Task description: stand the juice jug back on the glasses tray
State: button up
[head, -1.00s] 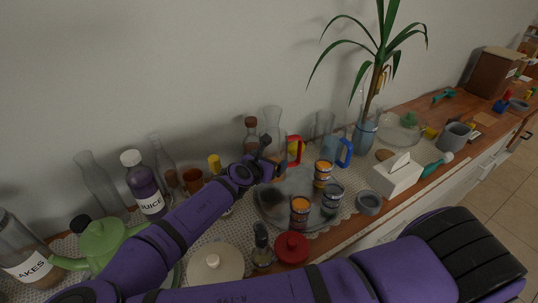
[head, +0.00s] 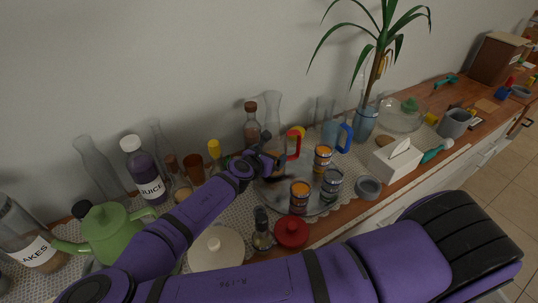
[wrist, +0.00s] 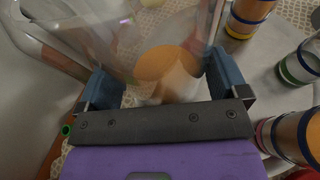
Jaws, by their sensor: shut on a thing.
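My gripper (head: 270,160) is shut on a clear jug (wrist: 168,70). In the wrist view the two blue-grey fingers lie on either side of its transparent wall, and orange shows through it. In the head view the gripper and wrist hide most of the jug; a red handle (head: 294,146) beside the gripper appears to be its handle. The round grey tray (head: 318,211) is just right of and below the gripper and bears several banded glasses (head: 299,196) with orange contents. The jug is over or near the tray's rear left; whether its base touches cannot be told.
A blue-handled jug (head: 345,138) stands behind the tray. Glass bottles (head: 251,127) stand near the wall behind my gripper. A red-lidded pot (head: 291,232) and a dark-topped shaker (head: 262,232) are in front. A tissue box (head: 396,162) and grey bowl (head: 368,187) are to the right.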

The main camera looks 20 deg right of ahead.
jog(key=shift+f, duration=0.55)
jog(key=o, duration=1.7)
jog(key=shift+c, duration=0.2)
jog(key=shift+r, duration=0.1)
jog(key=shift+r, duration=6.35)
jog(key=shift+s, duration=0.15)
